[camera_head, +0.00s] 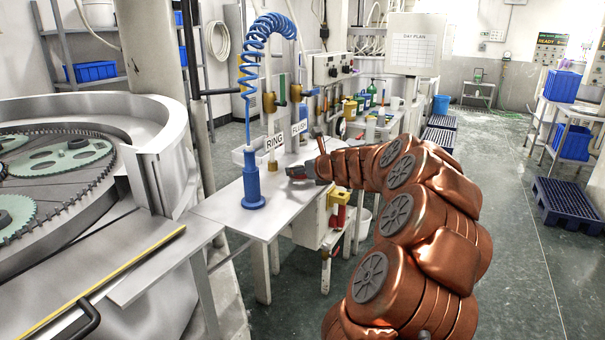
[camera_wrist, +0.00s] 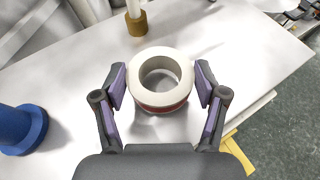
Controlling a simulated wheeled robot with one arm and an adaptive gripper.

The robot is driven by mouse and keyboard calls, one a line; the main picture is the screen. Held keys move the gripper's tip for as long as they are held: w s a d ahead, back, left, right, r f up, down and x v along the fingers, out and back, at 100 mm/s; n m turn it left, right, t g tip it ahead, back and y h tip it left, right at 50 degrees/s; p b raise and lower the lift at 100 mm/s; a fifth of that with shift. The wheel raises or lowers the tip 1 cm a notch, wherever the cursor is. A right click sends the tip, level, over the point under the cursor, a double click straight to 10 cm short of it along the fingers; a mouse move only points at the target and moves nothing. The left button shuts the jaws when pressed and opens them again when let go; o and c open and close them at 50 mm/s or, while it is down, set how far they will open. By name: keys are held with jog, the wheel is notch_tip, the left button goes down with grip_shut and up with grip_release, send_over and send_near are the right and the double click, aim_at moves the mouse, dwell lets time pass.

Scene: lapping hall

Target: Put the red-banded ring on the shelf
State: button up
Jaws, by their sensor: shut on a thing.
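The red-banded ring (camera_wrist: 160,108) is white with a wide central hole and a red band around its side. In the wrist view it sits between the two purple-padded fingers of my gripper (camera_wrist: 161,84), which is shut on it. White bench top shows around and below the ring; I cannot tell whether they touch. In the head view my gripper (camera_head: 301,172) is over the right part of the white bench (camera_head: 232,208), where the ring is hardly discernible. A grey shelf rack (camera_head: 100,81) stands at the back left.
A blue post with a coiled hose (camera_head: 252,188) stands on the bench, left of my gripper. A large lapping machine (camera_head: 150,140) fills the left. Open floor lies right, beside a dark blue pallet (camera_head: 568,203).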

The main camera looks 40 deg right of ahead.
jog(key=shift+f, duration=0.65)
jog(key=shift+f, duration=0.15)
jog(key=o, duration=1.3)
jog(key=shift+o, duration=0.2)
jog(key=shift+s+r, duration=0.3)
jog(key=v, duration=1.1)
jog(key=shift+s+a, duration=0.15)
jog(key=shift+s, duration=0.05)
